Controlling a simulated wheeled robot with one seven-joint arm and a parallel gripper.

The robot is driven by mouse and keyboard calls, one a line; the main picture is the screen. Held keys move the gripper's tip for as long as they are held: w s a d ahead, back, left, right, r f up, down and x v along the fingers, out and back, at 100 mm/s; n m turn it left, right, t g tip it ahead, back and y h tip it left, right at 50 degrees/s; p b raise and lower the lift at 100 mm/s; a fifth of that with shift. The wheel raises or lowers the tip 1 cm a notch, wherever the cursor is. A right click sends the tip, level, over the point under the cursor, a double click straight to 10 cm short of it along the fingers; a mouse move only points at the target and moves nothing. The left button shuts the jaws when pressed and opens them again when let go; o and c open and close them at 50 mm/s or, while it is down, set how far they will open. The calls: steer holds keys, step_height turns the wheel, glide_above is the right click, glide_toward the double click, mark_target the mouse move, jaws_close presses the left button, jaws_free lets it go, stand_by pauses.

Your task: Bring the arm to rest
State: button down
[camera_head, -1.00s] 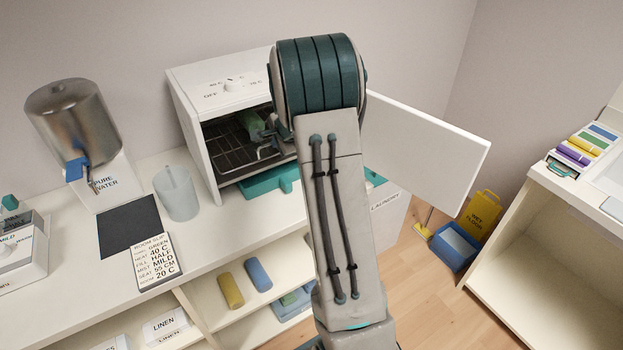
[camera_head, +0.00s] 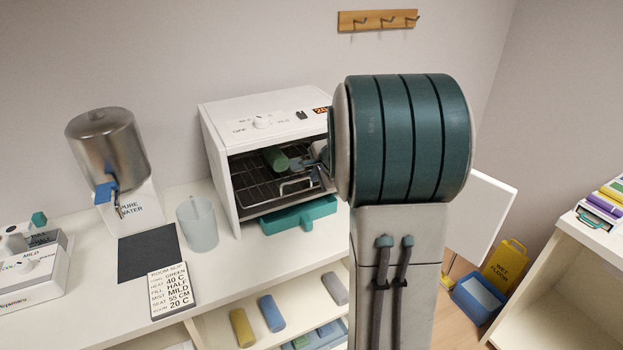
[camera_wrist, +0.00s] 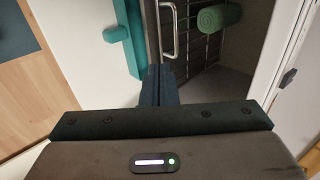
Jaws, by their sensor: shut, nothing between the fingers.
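My gripper (camera_wrist: 155,85) shows in the wrist view with its dark fingers together and empty. It is just in front of the open white cabinet (camera_head: 222,150), near the metal handle (camera_wrist: 168,30) of its wire rack (camera_head: 250,182). A green roll (camera_wrist: 218,17) lies on the rack, apart from the fingers; it also shows in the head view (camera_head: 276,159). In the head view my large teal arm joint stands in front of the cabinet's right side and hides my fingers.
The cabinet's white door (camera_head: 490,210) stands open at the right. A teal tray (camera_head: 300,214) sits below the rack. A steel water dispenser (camera_head: 105,150), a translucent jug (camera_head: 198,224) and a dark mat (camera_head: 149,253) are on the counter. A wet-floor sign (camera_head: 506,262) stands on the floor.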

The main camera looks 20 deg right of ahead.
steer(key=s+a+r+n+g+y, duration=0.2)
steer(key=s+a+r+n, duration=0.2)
steer(key=s+a+n, duration=0.6)
steer(key=s+a+f+n+g+h, duration=0.1)
steer(key=s+a+n, duration=0.2)
steer(key=s, duration=0.6)
steer(key=s+a+n+g+h, duration=0.1)
steer(key=s+a+n, duration=0.2)
steer(key=s, duration=0.6)
steer(key=shift+s+f+n+g, duration=0.15)
steer(key=shift+f+n+g, duration=0.2)
steer(key=shift+n, duration=0.55)
